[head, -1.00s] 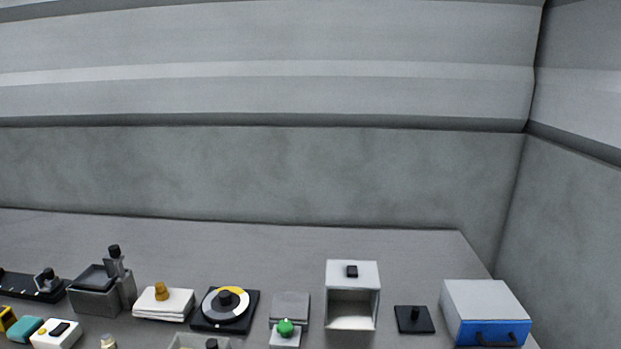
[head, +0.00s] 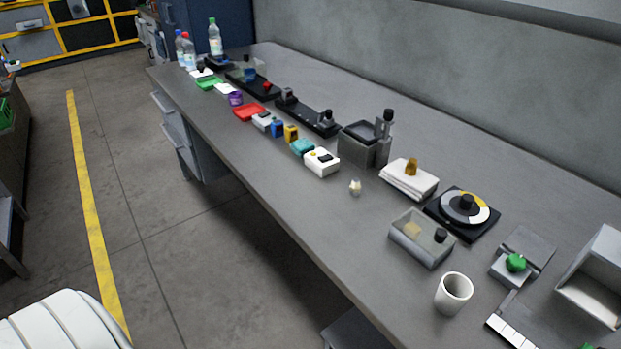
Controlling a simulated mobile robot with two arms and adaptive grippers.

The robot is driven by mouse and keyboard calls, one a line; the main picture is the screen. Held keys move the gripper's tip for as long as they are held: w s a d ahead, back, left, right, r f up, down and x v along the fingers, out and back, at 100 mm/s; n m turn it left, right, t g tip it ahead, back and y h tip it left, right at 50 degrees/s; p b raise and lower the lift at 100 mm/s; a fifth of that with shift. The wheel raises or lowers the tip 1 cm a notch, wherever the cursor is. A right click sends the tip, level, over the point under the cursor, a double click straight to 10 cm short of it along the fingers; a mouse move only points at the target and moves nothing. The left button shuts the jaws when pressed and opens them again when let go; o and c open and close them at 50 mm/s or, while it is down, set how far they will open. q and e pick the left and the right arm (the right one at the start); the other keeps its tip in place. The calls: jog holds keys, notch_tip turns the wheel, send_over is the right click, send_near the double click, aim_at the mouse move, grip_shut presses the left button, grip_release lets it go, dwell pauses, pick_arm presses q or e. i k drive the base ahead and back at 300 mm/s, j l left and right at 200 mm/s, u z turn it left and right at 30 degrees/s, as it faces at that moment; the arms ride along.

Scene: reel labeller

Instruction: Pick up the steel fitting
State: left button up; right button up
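I cannot pick out the steel fitting with certainty. A small pale piece with a shiny look (head: 355,187) stands alone near the bench's front edge, in front of the white stacked sheets; it is too small to tell whether it is the fitting. Neither of my grippers is in view.
The long grey bench (head: 290,215) carries a white cup (head: 454,293), a clear-walled box (head: 421,238), a round dial (head: 465,207), a green button (head: 515,262), a white-and-black device (head: 322,162) and bottles (head: 215,38). The floor at left is open.

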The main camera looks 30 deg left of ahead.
aim_at(355, 188)
jog(key=j+u, duration=0.1)
jog(key=u, duration=0.6)
